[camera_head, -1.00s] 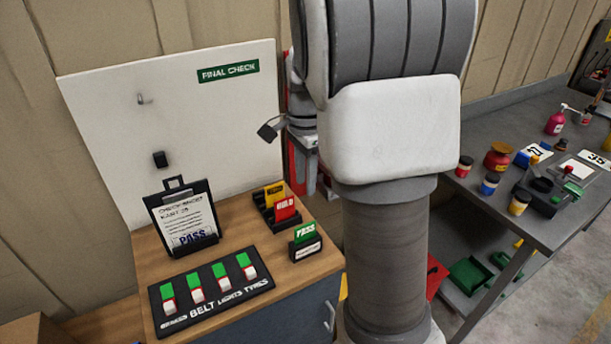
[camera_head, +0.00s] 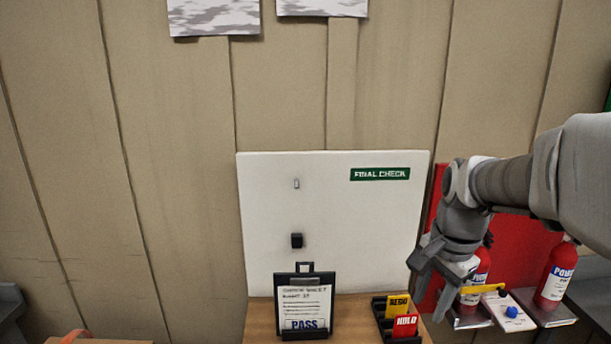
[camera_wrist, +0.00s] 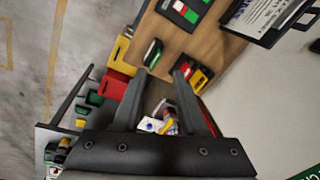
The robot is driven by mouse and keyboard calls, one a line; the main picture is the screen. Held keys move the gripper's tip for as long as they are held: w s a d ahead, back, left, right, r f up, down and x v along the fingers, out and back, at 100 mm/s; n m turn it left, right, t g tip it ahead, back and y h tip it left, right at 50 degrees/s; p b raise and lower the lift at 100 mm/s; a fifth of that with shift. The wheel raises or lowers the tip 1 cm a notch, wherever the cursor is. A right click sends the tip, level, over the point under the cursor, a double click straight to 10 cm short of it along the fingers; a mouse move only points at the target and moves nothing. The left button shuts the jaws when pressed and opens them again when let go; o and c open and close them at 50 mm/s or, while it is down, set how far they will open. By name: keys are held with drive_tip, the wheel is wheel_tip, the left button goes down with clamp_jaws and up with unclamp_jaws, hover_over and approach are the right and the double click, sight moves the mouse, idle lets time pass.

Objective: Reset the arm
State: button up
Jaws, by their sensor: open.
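My gripper (camera_head: 432,284) hangs from my arm at the right of the head view, in front of the right edge of the white final-check board (camera_head: 345,208). In the wrist view my gripper (camera_wrist: 156,92) shows two dark fingers spread apart, with nothing held between them.
A clipboard (camera_head: 303,296) with a PASS sheet stands on the table before the board. Red bottles (camera_head: 556,272) stand on a ledge at the right, by a red panel (camera_head: 525,243). The wall left of the board is clear.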

drive_tip(key=s+a+r+n+t, duration=0.1)
drive_tip(key=s+a+n+t, duration=0.1)
drive_tip(key=s+a+n, duration=0.2)
drive_tip(key=s+a+r+n+t, duration=0.2)
drive_tip(key=s+a+n, duration=0.1)
drive_tip(key=s+n, duration=0.5)
drive_tip(key=shift+s+a, duration=0.35)
drive_tip(key=shift+s, duration=0.55)
drive_tip(key=shift+a, duration=0.1)
